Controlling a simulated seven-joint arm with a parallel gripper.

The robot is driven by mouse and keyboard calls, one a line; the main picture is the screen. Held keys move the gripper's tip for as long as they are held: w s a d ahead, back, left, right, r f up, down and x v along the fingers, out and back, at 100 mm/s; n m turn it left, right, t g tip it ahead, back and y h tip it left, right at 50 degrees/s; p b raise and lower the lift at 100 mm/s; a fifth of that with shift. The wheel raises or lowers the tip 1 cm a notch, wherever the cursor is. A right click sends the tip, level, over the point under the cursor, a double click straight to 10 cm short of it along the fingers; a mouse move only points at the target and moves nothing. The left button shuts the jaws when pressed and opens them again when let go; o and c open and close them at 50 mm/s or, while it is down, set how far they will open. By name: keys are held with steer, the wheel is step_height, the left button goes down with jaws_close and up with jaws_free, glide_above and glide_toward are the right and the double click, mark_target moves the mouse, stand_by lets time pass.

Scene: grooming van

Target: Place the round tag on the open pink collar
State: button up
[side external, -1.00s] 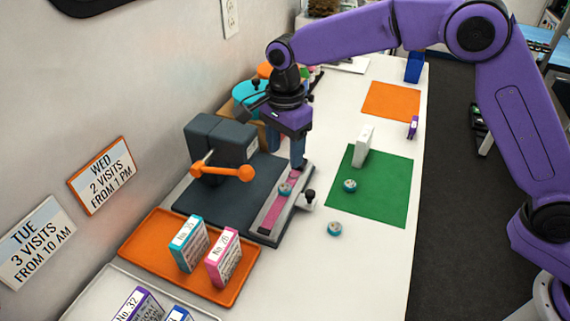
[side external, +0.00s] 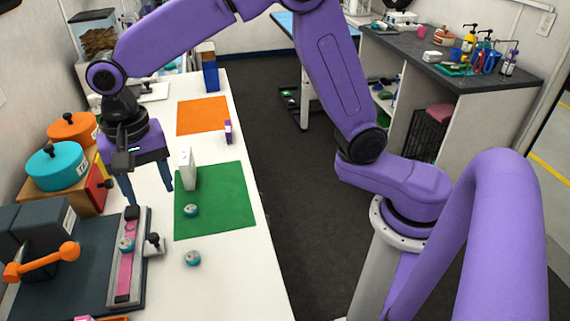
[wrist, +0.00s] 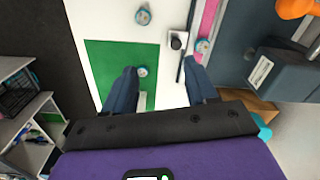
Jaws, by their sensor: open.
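The pink collar (side external: 123,277) lies flat in a grey holder with a black knob at its side. One round teal-rimmed tag (side external: 127,244) sits on the collar; collar (wrist: 208,18) and tag (wrist: 203,46) also show in the wrist view. A second round tag (side external: 191,210) lies on the green mat (side external: 228,192). A third round tag (side external: 193,258) lies on the bare white table. My gripper (side external: 150,196) is open and empty, above the table near the holder's far end; no tag is between its fingers (wrist: 160,68).
A white upright box (side external: 188,168) stands at the green mat's edge, close to my gripper. A dark press with an orange handle (side external: 42,261) is left of the collar. Teal (side external: 56,167) and orange (side external: 73,130) pots stand behind.

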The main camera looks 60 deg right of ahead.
steer(key=s+d+f+n, duration=0.2)
steer(key=s+d+n, duration=1.6)
steer(key=s+d, duration=0.3)
steer(key=s, duration=0.3)
steer(key=shift+s+d+n, duration=0.2)
steer(key=shift+d+n, duration=0.1)
steer(key=shift+d, duration=0.05)
